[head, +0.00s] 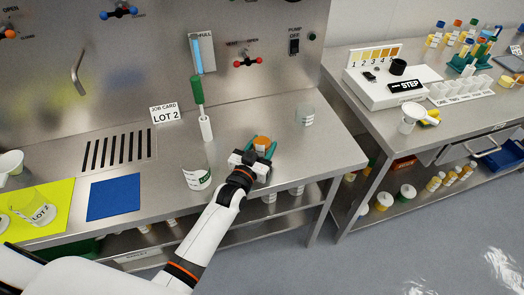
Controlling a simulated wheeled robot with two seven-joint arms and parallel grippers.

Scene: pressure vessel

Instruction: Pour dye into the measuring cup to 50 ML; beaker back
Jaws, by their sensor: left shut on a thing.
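My left gripper (264,146), with teal fingers, is shut around a small orange thing (262,141) over the right part of the steel bench. The hand hides most of this thing, so I cannot tell whether the orange is dye in a beaker or a lid. A clear cup with a white label (197,179) stands left of the gripper, near the bench front. Another clear vessel with small print (305,116) stands right of and behind the gripper. My right gripper is out of view.
A green-handled tool (197,92) stands upright in a white holder (206,128) behind the labelled cup. A blue mat (114,198), a vent grille (119,149) and a LOT 2 job card (165,113) are to the left. A gap separates the right-hand bench (354,104).

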